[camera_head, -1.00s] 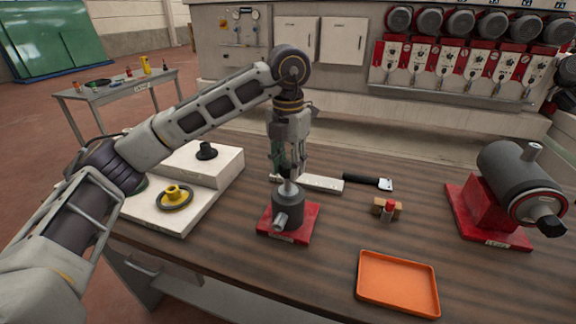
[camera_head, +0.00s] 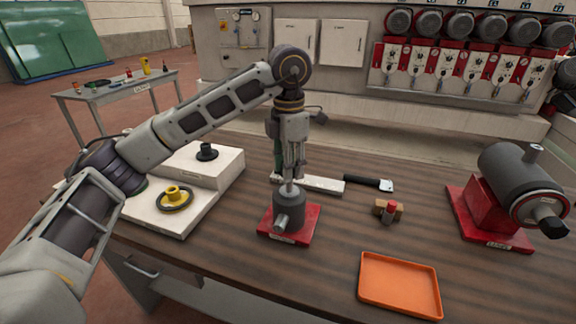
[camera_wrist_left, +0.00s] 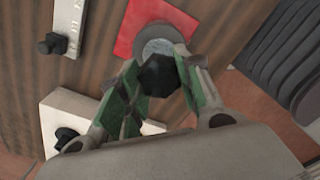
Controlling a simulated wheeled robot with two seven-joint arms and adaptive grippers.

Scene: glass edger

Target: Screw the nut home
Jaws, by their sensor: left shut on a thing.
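My left gripper (camera_head: 291,180) points straight down over the grey cylindrical spindle housing (camera_head: 289,207), which stands on a red base plate (camera_head: 309,228). In the left wrist view the green-padded fingers (camera_wrist_left: 158,82) are shut on a black hexagonal nut (camera_wrist_left: 160,73). Behind the nut is the round grey top of the housing (camera_wrist_left: 155,45) above the red plate (camera_wrist_left: 135,15). The nut seems in line with the spindle; its thread and any gap below it are hidden. In the head view the fingers hide the nut. My right gripper is not in view.
A white stepped block (camera_head: 215,172) at left carries a yellow-hubbed wheel (camera_head: 174,197) and a black flanged part (camera_head: 206,152). An orange tray (camera_head: 400,288), a small wooden block with a red piece (camera_head: 388,210), a black-handled tool (camera_head: 370,183) and a grey motor (camera_head: 515,180) stand rightward.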

